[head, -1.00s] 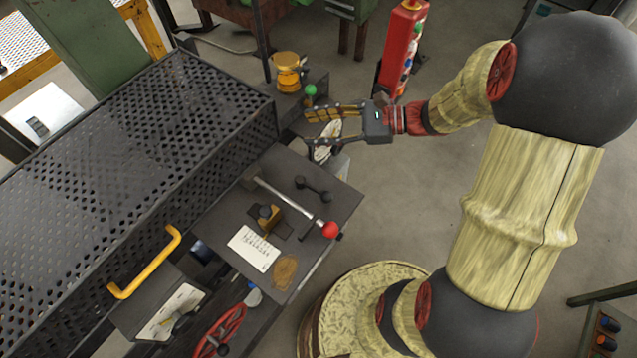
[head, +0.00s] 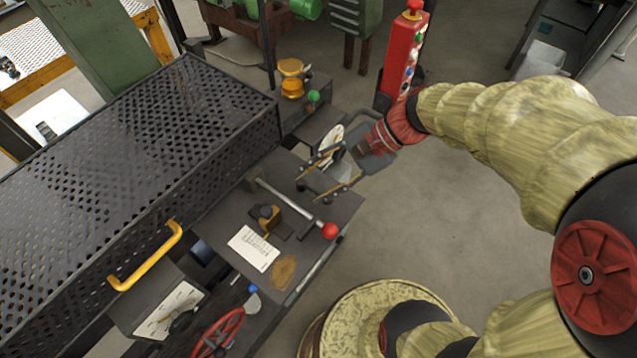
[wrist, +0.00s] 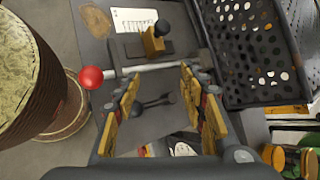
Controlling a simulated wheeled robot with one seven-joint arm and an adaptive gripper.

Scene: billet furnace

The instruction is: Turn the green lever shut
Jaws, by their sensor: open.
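The green lever shows as a round green knob (head: 313,96) on a dark bracket at the furnace's far corner in the head view. Its shaft is mostly hard to make out, and I cannot identify it in the wrist view. My gripper (head: 309,189) is open and empty, apart from the green knob and nearer the camera. It hangs over the dark plate beside the red-knobbed lever. In the wrist view a small black two-knobbed handle (wrist: 152,104) shows between the spread fingers.
A lever with a red ball (head: 330,231) lies across the dark plate (head: 225,210); its rod crosses ahead of my fingertips in the wrist view. A yellow-orange fixture (head: 291,78) stands beside the green knob. A red button post (head: 404,55) stands behind. Open floor lies right.

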